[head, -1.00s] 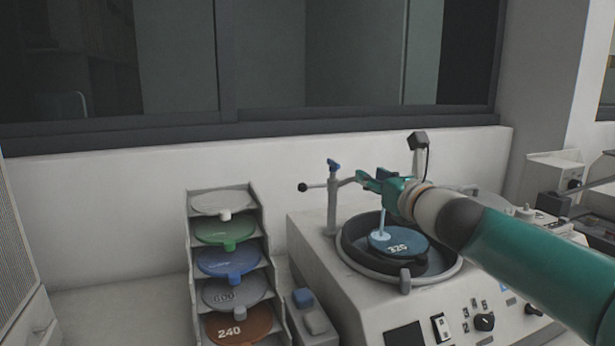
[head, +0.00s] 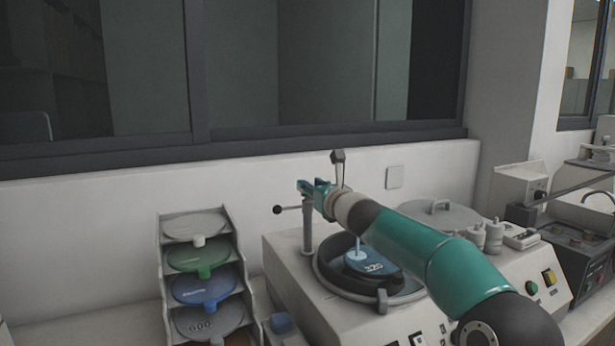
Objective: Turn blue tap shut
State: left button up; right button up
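The tap stands on the back left of the press-like machine as a grey post (head: 307,228) with a black-knobbed side lever (head: 279,209). My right gripper (head: 313,189) is at the top of this post, where it largely covers the blue tap handle. I cannot tell whether its fingers touch or grip the handle. A pale blue stream (head: 357,247) falls onto the dark blue disc marked 320 (head: 372,266) in the round bowl (head: 333,280). The tap's spout is hidden behind my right gripper and arm. My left gripper is not in view.
A rack (head: 252,293) of coloured discs stands left of the machine (head: 283,262), with a small blue-topped block (head: 281,323) between them. The wall is close behind.

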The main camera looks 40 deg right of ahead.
jog(key=shift+p+x, duration=0.55)
jog(key=shift+x, duration=0.8)
